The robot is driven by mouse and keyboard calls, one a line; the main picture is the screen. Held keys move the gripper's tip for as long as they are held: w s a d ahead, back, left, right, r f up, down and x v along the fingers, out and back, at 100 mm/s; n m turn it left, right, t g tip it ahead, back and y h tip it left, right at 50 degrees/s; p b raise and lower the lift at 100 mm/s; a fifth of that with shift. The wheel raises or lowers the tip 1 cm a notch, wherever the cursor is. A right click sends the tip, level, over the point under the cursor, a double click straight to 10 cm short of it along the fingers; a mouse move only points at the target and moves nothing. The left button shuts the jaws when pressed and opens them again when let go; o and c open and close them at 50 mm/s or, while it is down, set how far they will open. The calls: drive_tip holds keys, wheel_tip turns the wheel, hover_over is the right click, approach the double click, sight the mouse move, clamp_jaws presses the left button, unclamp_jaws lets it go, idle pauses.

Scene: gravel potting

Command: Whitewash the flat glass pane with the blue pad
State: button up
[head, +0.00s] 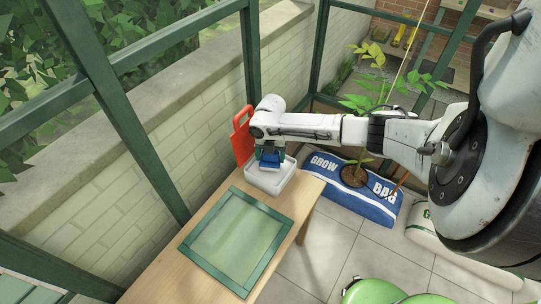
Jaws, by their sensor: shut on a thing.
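My gripper (269,152) points down at the far end of the wooden table and is shut on the blue pad (268,161). The pad is over or inside a white tray (257,185); I cannot tell whether it touches the tray's bottom. The flat glass pane (236,238) lies on the table nearer to me, in a green frame (213,272). The glass looks pale green and fairly even. What is in the tray is mostly hidden by the gripper and pad.
A red board (242,137) with a handle hole stands behind the tray. The wooden table (163,272) runs along a green-framed glass wall. A blue grow bag (372,204) with a plant lies on the tiled floor at right. Green round things (378,292) are at the bottom.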

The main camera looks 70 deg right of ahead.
drive_tip(key=shift+r+p, duration=2.1)
drive_tip(key=shift+r, duration=0.7)
drive_tip(key=w+a+m, duration=0.5)
drive_tip(key=a, duration=0.6)
drive_tip(key=w+a+m, duration=0.4)
drive_tip(key=a, duration=0.6)
drive_tip(key=a+r+m, duration=0.3)
drive_tip(key=a+m, duration=0.8)
drive_tip(key=a, duration=0.7)
drive_tip(key=shift+w+a+r, duration=0.2)
drive_tip(key=shift+w+a, duration=0.15)
drive_tip(key=shift+a, duration=0.05)
